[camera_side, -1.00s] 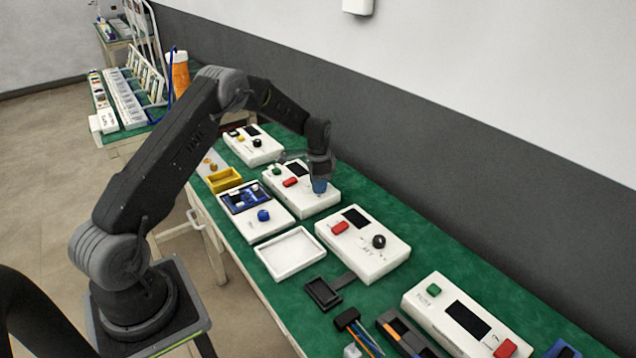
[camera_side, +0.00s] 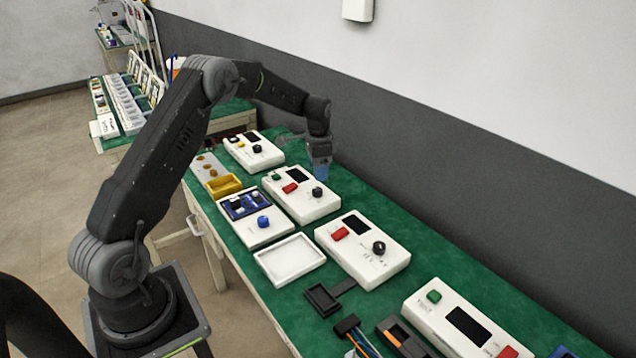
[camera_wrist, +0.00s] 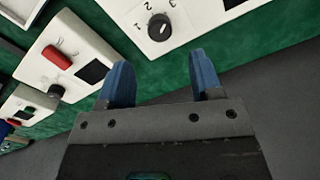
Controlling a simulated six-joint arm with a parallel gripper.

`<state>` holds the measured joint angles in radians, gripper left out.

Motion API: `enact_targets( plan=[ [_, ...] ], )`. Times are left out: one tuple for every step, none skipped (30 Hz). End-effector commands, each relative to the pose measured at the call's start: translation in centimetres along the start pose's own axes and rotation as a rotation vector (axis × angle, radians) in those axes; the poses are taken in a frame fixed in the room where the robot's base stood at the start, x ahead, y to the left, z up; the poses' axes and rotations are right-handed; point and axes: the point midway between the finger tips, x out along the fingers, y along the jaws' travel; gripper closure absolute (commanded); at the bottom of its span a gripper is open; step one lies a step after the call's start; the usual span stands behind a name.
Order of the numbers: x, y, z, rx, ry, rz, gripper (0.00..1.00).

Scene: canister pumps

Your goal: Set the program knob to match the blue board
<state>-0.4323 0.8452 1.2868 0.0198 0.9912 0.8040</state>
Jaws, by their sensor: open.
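A round black knob (camera_wrist: 160,27) with a white mark sits on a white unit in the wrist view. In the side view this appears to be the black knob (camera_side: 318,192) on the middle white unit (camera_side: 285,203), which also has a black screen and red and green buttons. A blue board (camera_side: 246,204) lies on a white box with a blue knob (camera_side: 263,222); its markings are too small to read. My gripper (camera_wrist: 162,76) is open and empty, behind and above the black knob, apart from it.
Another white unit (camera_side: 362,262) with a red switch and black knob stands to the right. A white tray (camera_side: 290,262) and yellow bin (camera_side: 224,187) are nearer the front. A grey wall (camera_side: 480,190) runs behind the green bench. Bare green bench lies behind the units.

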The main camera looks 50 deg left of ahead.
Motion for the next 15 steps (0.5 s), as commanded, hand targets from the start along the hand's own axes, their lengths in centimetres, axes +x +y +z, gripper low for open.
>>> enact_targets(
  plan=[
    [-1.3,0.0,-0.1,0.001,0.003,-0.003,0.41],
    [-1.9,0.0,0.0,0.001,0.003,-0.003,0.41],
    [-2.7,0.0,-0.1,0.001,0.003,-0.003,0.41],
    [-3.2,0.0,-0.1,0.001,0.002,-0.002,0.41],
    [-3.7,0.0,-0.1,0.001,0.003,-0.003,0.41],
    [-4.3,0.0,0.0,0.001,0.002,-0.002,0.41],
    [-4.8,0.0,-0.1,0.001,0.002,-0.002,0.41],
    [-5.1,0.0,-0.1,0.001,0.002,-0.002,0.41],
    [-5.5,0.0,0.0,0.001,0.001,-0.001,0.41],
    [-5.8,0.0,0.0,0.001,0.001,-0.001,0.41],
    [-6.0,0.0,0.0,0.001,0.0,0.0,0.41],
    [-6.2,0.0,0.0,0.001,0.0,0.0,0.41],
    [-6.3,0.0,0.0,0.001,0.0,0.0,0.41],
    [-6.4,0.0,0.0,0.001,0.0,0.0,0.41],
    [-6.5,0.0,0.0,0.001,0.0,0.0,0.41]
  ],
)
